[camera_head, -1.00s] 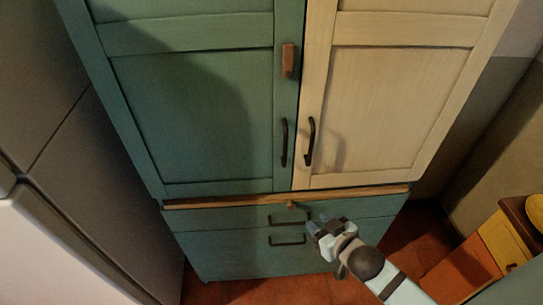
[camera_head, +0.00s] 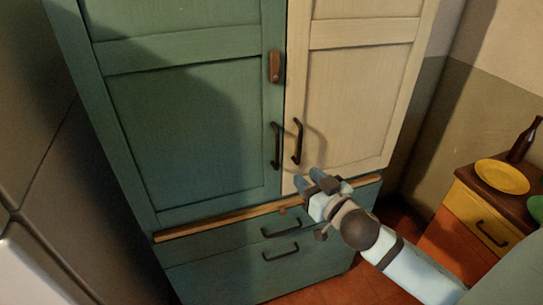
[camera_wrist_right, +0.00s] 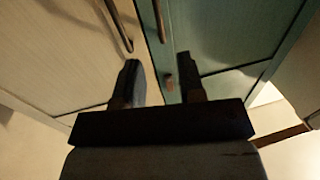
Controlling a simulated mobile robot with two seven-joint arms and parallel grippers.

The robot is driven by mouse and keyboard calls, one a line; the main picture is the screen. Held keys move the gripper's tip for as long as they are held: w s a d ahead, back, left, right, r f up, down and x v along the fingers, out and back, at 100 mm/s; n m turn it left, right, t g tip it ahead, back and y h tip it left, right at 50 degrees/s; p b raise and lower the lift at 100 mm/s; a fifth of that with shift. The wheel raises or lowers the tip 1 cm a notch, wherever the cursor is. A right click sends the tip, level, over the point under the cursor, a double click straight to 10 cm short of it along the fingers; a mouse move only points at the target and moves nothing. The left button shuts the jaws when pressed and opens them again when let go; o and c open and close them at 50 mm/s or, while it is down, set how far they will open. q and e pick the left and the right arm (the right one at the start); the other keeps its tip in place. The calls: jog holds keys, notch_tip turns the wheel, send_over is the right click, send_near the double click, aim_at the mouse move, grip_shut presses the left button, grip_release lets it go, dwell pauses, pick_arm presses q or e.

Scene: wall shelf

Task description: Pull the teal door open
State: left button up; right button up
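The teal door (camera_head: 190,125) is the left door of a tall cupboard and looks shut. Its dark bar handle (camera_head: 276,146) stands upright near its right edge. A brown wooden latch (camera_head: 275,67) sits higher on the same edge. My right gripper (camera_head: 317,178) is below and to the right of the teal handle, in front of the lower cream door, apart from both handles. In the right wrist view its two fingers (camera_wrist_right: 157,82) are spread with nothing between them. The teal door shows there too (camera_wrist_right: 225,40). My left gripper is not in view.
A cream door (camera_head: 362,90) with its own dark handle (camera_head: 297,141) adjoins on the right. A wooden ledge (camera_head: 215,221) and teal drawers lie below. A side cabinet (camera_head: 470,215) with a yellow plate (camera_head: 502,176) and dark bottle (camera_head: 525,140) stands at right. A grey panel is at left.

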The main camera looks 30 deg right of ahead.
jog(key=p, duration=0.3)
send_over(277, 166)
jog(key=shift+w+d, duration=0.2)
jog(key=shift+w, duration=0.05)
grip_shut()
